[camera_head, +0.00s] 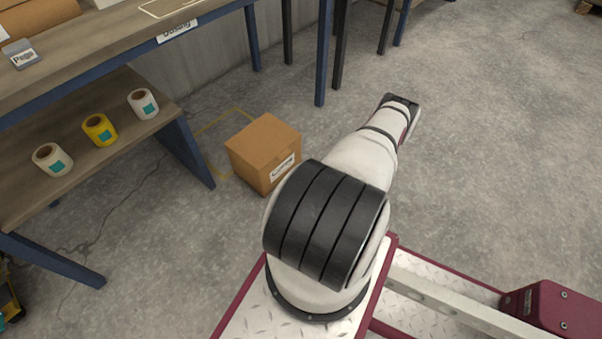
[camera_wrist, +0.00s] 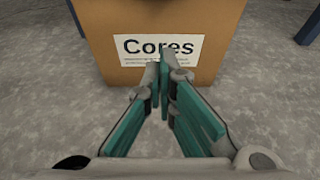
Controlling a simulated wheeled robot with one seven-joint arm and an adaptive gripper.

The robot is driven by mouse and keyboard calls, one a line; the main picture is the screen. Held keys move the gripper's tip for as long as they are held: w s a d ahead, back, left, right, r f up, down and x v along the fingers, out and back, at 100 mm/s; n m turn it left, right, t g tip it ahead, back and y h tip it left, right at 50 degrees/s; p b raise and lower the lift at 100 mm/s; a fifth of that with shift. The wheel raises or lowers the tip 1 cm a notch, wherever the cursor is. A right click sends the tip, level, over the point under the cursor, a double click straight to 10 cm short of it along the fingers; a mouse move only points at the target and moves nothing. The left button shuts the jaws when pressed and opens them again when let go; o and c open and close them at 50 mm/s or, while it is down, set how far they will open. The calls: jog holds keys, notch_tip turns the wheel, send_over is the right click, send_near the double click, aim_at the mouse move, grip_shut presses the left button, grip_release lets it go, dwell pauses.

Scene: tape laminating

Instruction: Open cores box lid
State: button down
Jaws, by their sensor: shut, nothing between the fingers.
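The cores box is a brown cardboard box (camera_head: 255,150) on the concrete floor, left of my arm in the head view. Its top looks closed there. In the wrist view the box (camera_wrist: 105,35) fills the upper middle, with a white "Cores" label (camera_wrist: 135,47) on its front face. The box top is out of the wrist view. My gripper (camera_wrist: 164,62) has teal finger pads and is shut and empty. Its fingertips overlap the lower part of the label in the picture; I cannot tell whether they touch the box. My gripper is hidden behind my arm in the head view.
A wooden workbench with blue legs (camera_head: 180,150) stands at the left. Its lower shelf (camera_head: 95,160) holds two white rolls and a yellow roll (camera_head: 99,129). Yellow floor marking lies around the box. Open floor (camera_head: 500,150) lies to the right.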

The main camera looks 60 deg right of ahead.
jog(key=b+x, duration=0.3)
jog(key=x, duration=0.5)
jog(key=shift+w+r+b, duration=0.2)
jog(key=shift+r+b, duration=0.2)
jog(key=shift+r, duration=1.55)
jog(key=shift+r, duration=0.1)
